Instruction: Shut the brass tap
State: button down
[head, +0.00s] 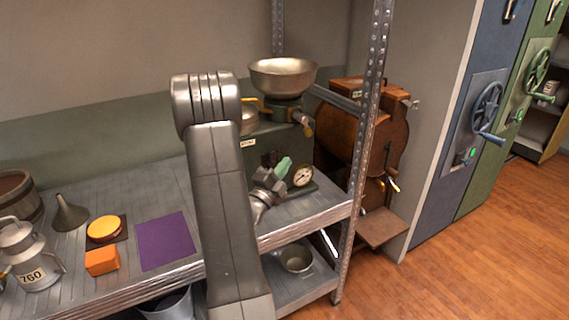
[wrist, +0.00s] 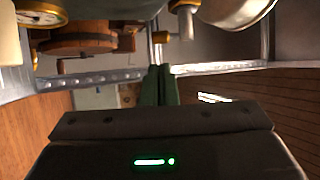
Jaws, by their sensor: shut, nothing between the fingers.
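A tap with brass-coloured parts (head: 307,129) sticks out below the wide metal bowl, on the right side of the dark box on the bench. Brass-coloured fittings (wrist: 186,6) show at the top of the wrist view, beside the bowl; which of them is the tap's handle I cannot tell. My gripper (head: 285,163) is in front of the box, left of the round gauge and below the tap, apart from it. Its green fingers (wrist: 159,72) are together and empty in the wrist view. My arm hides part of the box and bench.
The metal bowl (head: 283,75) stands above the box, and the white gauge (head: 303,176) is at its front. A perforated post (head: 368,130) rises right of the tap. A rusty brown machine (head: 350,140) stands behind it. A purple mat (head: 166,241) lies left of my arm.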

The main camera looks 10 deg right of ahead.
aim_at(307, 135)
jog(key=p+x, duration=0.2)
jog(key=x, duration=0.9)
jog(key=shift+p, duration=0.3)
jog(key=shift+f+b, duration=0.25)
jog(key=shift+b, duration=0.65)
